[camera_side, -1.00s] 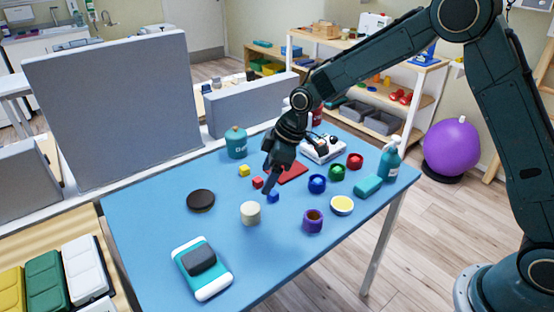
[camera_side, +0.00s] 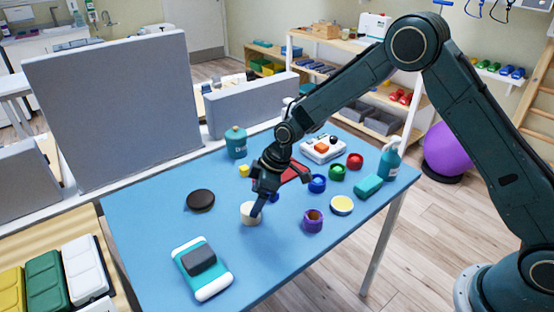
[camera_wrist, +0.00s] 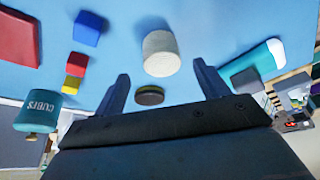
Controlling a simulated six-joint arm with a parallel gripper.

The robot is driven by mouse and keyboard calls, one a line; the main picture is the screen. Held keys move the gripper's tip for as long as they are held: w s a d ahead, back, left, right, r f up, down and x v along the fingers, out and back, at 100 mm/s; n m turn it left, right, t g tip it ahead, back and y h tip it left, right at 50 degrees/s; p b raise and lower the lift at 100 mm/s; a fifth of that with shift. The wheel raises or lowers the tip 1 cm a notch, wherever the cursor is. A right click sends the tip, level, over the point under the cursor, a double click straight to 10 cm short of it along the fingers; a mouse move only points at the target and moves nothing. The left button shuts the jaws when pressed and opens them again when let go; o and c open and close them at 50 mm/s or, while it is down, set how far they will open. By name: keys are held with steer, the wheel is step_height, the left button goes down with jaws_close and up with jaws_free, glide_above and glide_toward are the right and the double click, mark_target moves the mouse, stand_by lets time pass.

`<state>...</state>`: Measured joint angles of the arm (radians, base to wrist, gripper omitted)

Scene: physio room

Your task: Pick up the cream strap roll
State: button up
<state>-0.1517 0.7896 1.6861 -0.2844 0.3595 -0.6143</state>
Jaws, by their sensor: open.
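The cream strap roll (camera_side: 248,213) stands on the blue table, partly hidden behind my fingers in the side view. I cannot tell from the side view whether a finger touches the roll.
A blue cube (camera_wrist: 88,28), a red block and a yellow block are close by. A dark round disc (camera_side: 200,201) lies left of the roll. A purple roll (camera_side: 313,221) stands to the right. A teal and white item (camera_side: 202,268) lies at the front left, with bare table between.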

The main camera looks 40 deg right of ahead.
mark_target(250, 208)
steer(key=shift+x, duration=2.55)
steer(key=shift+s+a, duration=0.1)
steer(key=c, duration=1.1)
steer(key=shift+o, duration=0.2)
steer(key=shift+r, duration=0.2)
step_height(250, 208, up, 20)
steer(key=shift+f, duration=0.15)
